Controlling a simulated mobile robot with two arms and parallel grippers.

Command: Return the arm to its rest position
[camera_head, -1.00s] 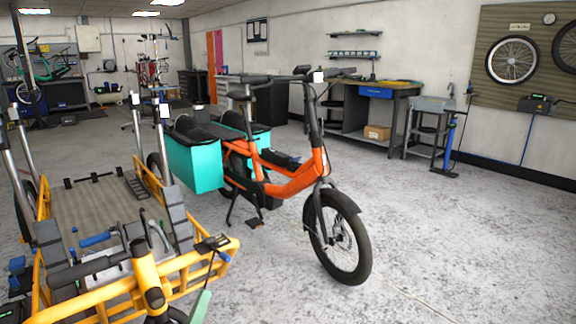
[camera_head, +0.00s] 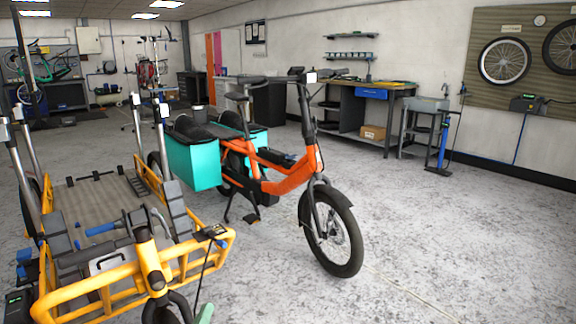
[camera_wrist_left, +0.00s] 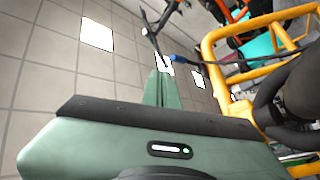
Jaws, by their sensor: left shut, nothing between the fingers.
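My left gripper (camera_head: 206,313) shows only as a small green piece at the bottom edge of the head view, in front of the yellow cargo bike's front end. In the left wrist view its green housing fills the bottom and its narrow green fingers (camera_wrist_left: 161,88) point up, closed together with nothing held. The yellow cargo bike (camera_head: 158,272) stands close by at the lower left, and its yellow frame also shows at the right of the wrist view (camera_wrist_left: 212,55). Most of my left arm is hidden. My right gripper is in neither view.
An orange cargo bike (camera_head: 285,182) with teal panniers (camera_head: 194,165) stands beyond the yellow one. The floor (camera_head: 455,240) at the right is clear.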

